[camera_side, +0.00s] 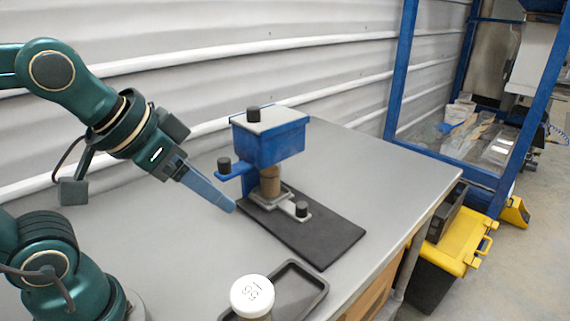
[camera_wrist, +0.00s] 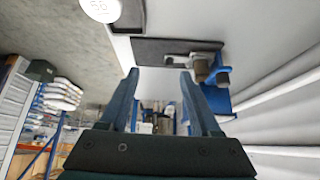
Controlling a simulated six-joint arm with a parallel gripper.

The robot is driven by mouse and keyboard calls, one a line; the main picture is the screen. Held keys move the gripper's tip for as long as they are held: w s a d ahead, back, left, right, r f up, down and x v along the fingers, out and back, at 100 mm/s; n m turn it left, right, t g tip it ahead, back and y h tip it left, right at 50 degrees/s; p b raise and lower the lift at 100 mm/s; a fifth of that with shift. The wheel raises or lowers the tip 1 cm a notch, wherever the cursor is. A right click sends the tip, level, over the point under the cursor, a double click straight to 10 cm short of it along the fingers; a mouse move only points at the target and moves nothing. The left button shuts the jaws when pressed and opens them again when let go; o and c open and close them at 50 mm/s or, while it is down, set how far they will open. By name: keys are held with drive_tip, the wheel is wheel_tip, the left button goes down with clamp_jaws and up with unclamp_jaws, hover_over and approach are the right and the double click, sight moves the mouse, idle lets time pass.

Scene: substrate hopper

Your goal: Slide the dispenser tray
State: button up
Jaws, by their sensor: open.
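The dispenser is a blue hopper (camera_side: 268,145) with a grey lid and a black knob on top, standing on a black mat (camera_side: 322,240). A blue arm (camera_side: 235,171) with a black knob sticks out to its left. Below the hopper is a tan cylinder (camera_side: 270,182) in a grey sliding tray (camera_side: 287,205), which has a black knob at its front end. The grey tray also shows in the wrist view (camera_wrist: 178,60), above the right finger. My gripper (camera_side: 233,208) is open and empty, left of the dispenser near the mat's left corner, apart from the tray; its fingers (camera_wrist: 159,73) are spread.
A container with a white numbered lid (camera_side: 252,293) stands at the front, beside a shallow black tray (camera_side: 293,292). The grey table (camera_side: 370,170) is bare to the right of the mat. A yellow-and-black box (camera_side: 455,245) and a blue frame stand beyond the table.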

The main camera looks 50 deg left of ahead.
drive_tip(key=w+r, duration=0.2)
drive_tip(key=w, duration=0.6)
drive_tip(key=g, duration=0.1)
hover_over(301, 204)
drive_tip(key=s, duration=0.2)
wheel_tip(301, 204, down, 9)
drive_tip(key=shift+g, duration=0.7)
drive_tip(key=f, duration=0.4)
drive_tip(key=shift+s+d, duration=0.1)
drive_tip(key=shift+s, duration=0.1)
drive_tip(key=shift+w+f, duration=0.15)
drive_tip(key=shift+f, duration=0.55)
drive_tip(key=shift+x, duration=2.05)
clamp_jaws()
